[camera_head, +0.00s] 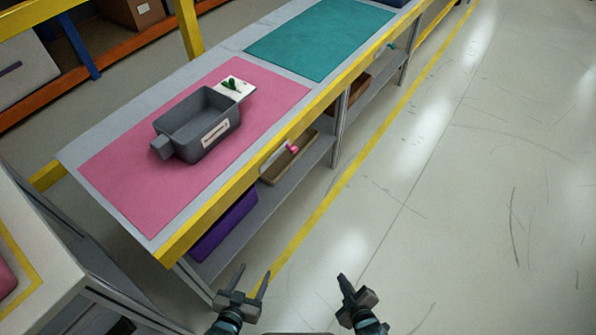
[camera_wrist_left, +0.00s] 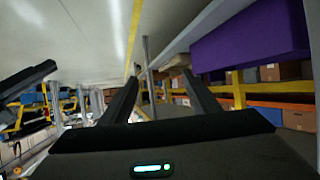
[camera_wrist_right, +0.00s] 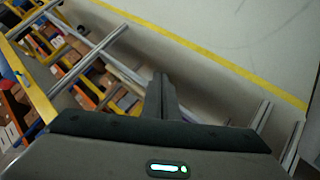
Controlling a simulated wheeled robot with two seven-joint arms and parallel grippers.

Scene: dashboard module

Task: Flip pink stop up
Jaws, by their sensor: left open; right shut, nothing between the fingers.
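My left gripper (camera_head: 254,273) is open and empty, low in front of the bench and well apart from the stop. Its spread fingers also show in the left wrist view (camera_wrist_left: 160,78). My right gripper (camera_head: 343,277) is shut and empty, to the right over the floor; its closed fingers show in the right wrist view (camera_wrist_right: 160,76).
A grey bin (camera_head: 170,122) with a white panel (camera_head: 238,86) sits on the pink mat (camera_head: 120,185). A teal mat (camera_head: 315,40) lies further along. A purple bin (camera_head: 225,225) and a brown tray (camera_head: 275,172) are on the lower shelf. The floor at right is clear.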

